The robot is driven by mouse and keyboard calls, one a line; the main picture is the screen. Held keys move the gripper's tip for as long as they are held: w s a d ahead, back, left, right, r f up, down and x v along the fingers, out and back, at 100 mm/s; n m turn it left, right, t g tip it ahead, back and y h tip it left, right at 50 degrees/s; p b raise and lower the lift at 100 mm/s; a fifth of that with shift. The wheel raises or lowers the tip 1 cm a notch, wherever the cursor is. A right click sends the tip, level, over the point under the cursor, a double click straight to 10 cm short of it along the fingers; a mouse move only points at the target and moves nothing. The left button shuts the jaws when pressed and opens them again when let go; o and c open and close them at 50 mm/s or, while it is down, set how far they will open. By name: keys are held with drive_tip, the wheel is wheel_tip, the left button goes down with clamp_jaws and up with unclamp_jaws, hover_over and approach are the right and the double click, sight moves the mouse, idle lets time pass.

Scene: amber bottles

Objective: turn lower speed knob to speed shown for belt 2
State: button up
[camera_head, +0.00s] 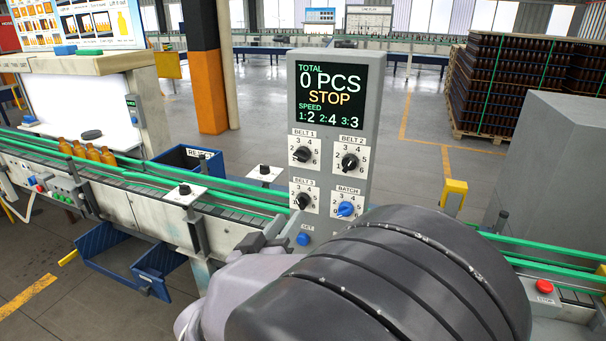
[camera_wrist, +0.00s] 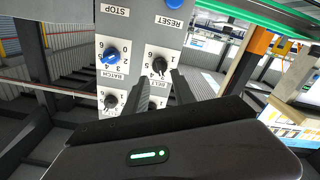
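The grey control panel (camera_head: 331,130) has a display (camera_head: 329,97) reading TOTAL 0 PCS, STOP, and SPEED 1:2, 2:4, 3:3. Below it are the black BELT 1 knob (camera_head: 303,154), black BELT 2 knob (camera_head: 349,161), black BELT 3 knob (camera_head: 303,200) at lower left, and blue BATCH knob (camera_head: 346,209). Their exact pointer settings are hard to read. My gripper (camera_head: 264,236) is left of and below the BELT 3 knob.
A blue button (camera_head: 304,239) sits below the knobs. The green-railed conveyor (camera_head: 240,201) runs beside the panel, carrying amber bottles (camera_head: 88,151) at left. A red stop button (camera_head: 545,286) is at lower right. My arm covers the lower middle.

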sight(299, 205)
drive_tip(key=x, duration=0.5)
drive_tip(key=shift+c, duration=0.4)
clamp_jaws()
drive_tip(key=shift+f+b, duration=0.1)
drive_tip(key=shift+b, duration=0.45)
